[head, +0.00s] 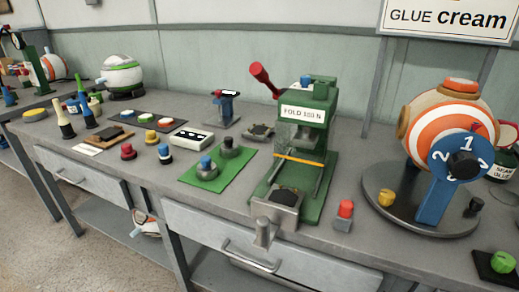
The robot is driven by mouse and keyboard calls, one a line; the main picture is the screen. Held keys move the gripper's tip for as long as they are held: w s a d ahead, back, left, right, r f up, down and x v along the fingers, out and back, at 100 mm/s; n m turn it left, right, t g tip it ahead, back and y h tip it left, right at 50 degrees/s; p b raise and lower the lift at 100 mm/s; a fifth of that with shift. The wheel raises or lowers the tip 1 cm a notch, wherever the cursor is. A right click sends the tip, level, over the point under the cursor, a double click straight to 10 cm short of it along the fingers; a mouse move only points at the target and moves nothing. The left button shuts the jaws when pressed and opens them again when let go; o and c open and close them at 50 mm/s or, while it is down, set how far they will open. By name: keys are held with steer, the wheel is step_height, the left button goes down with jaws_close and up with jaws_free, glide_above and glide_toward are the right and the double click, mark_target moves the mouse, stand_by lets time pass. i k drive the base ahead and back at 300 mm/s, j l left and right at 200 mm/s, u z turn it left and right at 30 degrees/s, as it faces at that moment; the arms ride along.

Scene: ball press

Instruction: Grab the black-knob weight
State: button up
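A weight with a black knob (230,146) stands upright on the back part of a green mat (224,172) on the workbench, left of the green press. A weight with a blue knob (207,167) stands in front of it on the same mat, slightly to the left. The two are close together. Another small black-knobbed piece (473,207) stands far to the right, beside the round dark stand. My gripper is not in view.
The green press (307,132) labelled "FOLD 100 N" stands right of the mat, its red lever raised. A striped ball (450,118) sits on a dark round stand at right. Small red- and yellow-knobbed pieces (128,152) and a white box (191,139) lie left of the mat.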

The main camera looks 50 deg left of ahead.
mark_target(229, 149)
steer(key=u, duration=0.4)
steer(key=k+u, duration=0.1)
steer(key=u, duration=0.7)
steer(key=j+u, duration=0.1)
steer(key=u, duration=0.7)
steer(key=i+j, duration=0.3)
steer(key=j, duration=0.15)
steer(key=i+j+u, duration=0.15)
steer(key=i+j, duration=0.2)
steer(key=j, duration=0.1)
